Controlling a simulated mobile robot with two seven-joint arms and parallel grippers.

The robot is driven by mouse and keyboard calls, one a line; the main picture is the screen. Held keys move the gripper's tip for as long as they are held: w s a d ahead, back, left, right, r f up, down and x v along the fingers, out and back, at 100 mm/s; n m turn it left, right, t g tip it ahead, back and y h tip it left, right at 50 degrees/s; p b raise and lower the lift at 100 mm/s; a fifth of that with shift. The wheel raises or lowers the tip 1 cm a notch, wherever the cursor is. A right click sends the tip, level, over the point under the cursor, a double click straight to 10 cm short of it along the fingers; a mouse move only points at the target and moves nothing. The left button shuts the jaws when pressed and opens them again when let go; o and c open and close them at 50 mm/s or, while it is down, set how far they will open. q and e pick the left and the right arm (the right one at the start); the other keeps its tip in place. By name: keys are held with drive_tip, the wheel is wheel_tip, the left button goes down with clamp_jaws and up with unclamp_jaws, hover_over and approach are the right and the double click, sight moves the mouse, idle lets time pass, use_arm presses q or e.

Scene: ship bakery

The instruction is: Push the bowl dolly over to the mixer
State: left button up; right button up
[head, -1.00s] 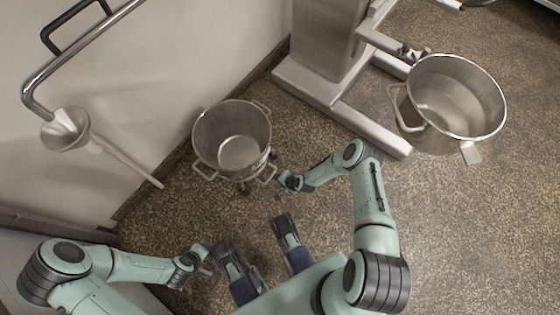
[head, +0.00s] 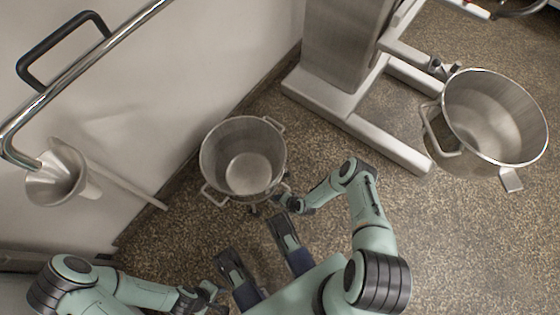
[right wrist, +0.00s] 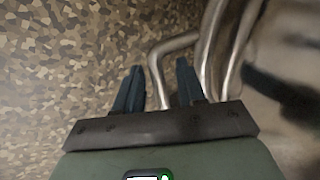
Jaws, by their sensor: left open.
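A steel bowl (head: 243,160) with side handles stands upright on the floor near the wall. Its dolly is mostly hidden under it; a dark caster (head: 254,209) shows at the front edge. The mixer (head: 345,70) has a grey column and floor legs, to the right of the bowl. My right gripper (head: 288,200) is at the bowl's lower right. In the right wrist view its fingers (right wrist: 158,88) are apart, with a bent steel tube between them and a gap on one side. My left gripper (head: 214,296) is open and empty at the bottom, away from the bowl.
Another large steel bowl (head: 487,120) is at the mixer's arms on the right. A mixer leg (head: 385,143) extends along the floor towards me. A wall rail (head: 85,70) and a steel funnel (head: 58,178) are at the left. Speckled floor (head: 470,240) is clear at lower right.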

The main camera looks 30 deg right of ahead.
drive_tip(key=shift+f, duration=0.15)
clamp_jaws()
idle(1.4)
